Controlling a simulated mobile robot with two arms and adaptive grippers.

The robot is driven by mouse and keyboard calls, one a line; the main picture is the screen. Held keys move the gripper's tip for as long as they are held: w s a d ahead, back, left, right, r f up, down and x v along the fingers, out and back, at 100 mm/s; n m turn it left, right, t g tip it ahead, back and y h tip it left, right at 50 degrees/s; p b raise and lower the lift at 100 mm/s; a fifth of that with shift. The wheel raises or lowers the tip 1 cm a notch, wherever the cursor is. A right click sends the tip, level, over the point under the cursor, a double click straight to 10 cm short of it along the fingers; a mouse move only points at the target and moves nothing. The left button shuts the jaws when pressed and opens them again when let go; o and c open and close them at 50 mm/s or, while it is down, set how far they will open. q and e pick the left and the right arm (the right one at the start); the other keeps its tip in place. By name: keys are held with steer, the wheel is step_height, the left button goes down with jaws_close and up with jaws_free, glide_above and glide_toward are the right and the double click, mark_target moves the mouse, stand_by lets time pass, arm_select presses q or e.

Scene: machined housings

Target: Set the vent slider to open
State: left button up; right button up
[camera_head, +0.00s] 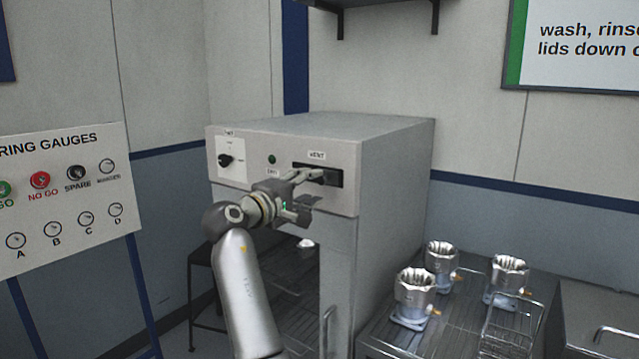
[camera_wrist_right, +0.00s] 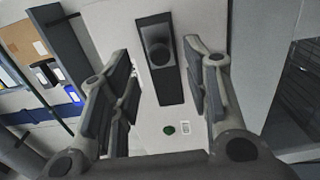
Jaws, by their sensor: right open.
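The vent slider is a dark knob (camera_wrist_right: 159,51) in a black slot plate (camera_wrist_right: 169,90). In the head view the plate (camera_head: 302,166) sits under the VENT label (camera_head: 317,155) on the front of a grey cabinet (camera_head: 385,160). The knob is at the top end of the slot in the wrist view, the end away from the green lamp. My right gripper (camera_head: 311,190) is at the slot and partly hides it in the head view. In the wrist view my right gripper (camera_wrist_right: 157,60) is open, its fingers either side of the knob; contact cannot be told. My left gripper is not in view.
A rotary dial (camera_head: 226,160) and a green lamp (camera_head: 272,159) are left of the slot. Several metal housings (camera_head: 415,290) stand on a dark rack to the right. A gauge board (camera_head: 65,200) stands at the left. A shelf (camera_head: 375,3) hangs above.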

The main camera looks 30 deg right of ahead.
steer(key=v, duration=0.5)
steer(key=shift+s+a, duration=0.15)
steer(key=shift+a, duration=0.1)
